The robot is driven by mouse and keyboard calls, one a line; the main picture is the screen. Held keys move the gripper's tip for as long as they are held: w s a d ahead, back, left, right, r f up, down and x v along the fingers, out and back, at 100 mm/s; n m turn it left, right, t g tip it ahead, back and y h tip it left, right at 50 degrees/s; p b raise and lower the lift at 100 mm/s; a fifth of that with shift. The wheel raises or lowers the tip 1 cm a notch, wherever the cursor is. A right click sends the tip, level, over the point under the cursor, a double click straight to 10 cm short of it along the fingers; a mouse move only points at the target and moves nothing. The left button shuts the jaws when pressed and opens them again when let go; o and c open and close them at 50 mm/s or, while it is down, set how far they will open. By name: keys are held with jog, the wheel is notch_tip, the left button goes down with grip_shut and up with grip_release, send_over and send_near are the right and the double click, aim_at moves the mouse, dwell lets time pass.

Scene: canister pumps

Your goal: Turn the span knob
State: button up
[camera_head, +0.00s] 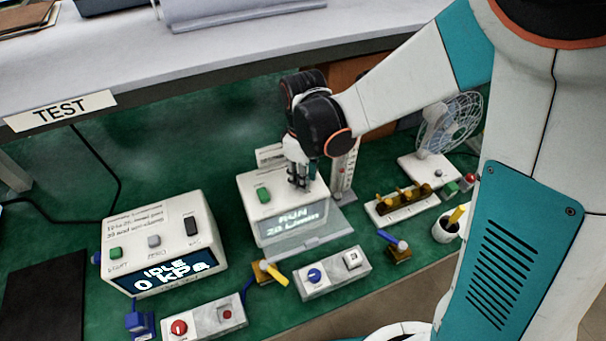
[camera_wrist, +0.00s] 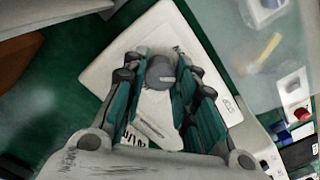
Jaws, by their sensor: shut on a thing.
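My gripper (camera_head: 301,182) points down at the right part of the top of the middle white box (camera_head: 256,192), whose screen reads RUN and what looks like 20 L/min. In the wrist view my gripper (camera_wrist: 160,85) has its teal fingers on both sides of a round grey knob (camera_wrist: 160,71), shut on it. I take this as the span knob; its label is not readable. The knob has a pale mark on its right side and sits over the white top. In the head view the fingers hide it.
A second white box (camera_head: 158,240) reading IDLE 0 kPa stands at left. A small fan (camera_head: 447,125) and a rack with brass fittings (camera_head: 402,205) stand at right. Control boxes with a blue knob (camera_head: 315,276) and a red knob (camera_head: 179,327) lie in front. A shelf marked TEST (camera_head: 60,110) overhangs behind.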

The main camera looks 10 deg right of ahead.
jog(key=o, duration=1.1)
jog(key=shift+s+r, duration=0.1)
jog(key=shift+r, duration=3.7)
jog(key=shift+d, duration=0.1)
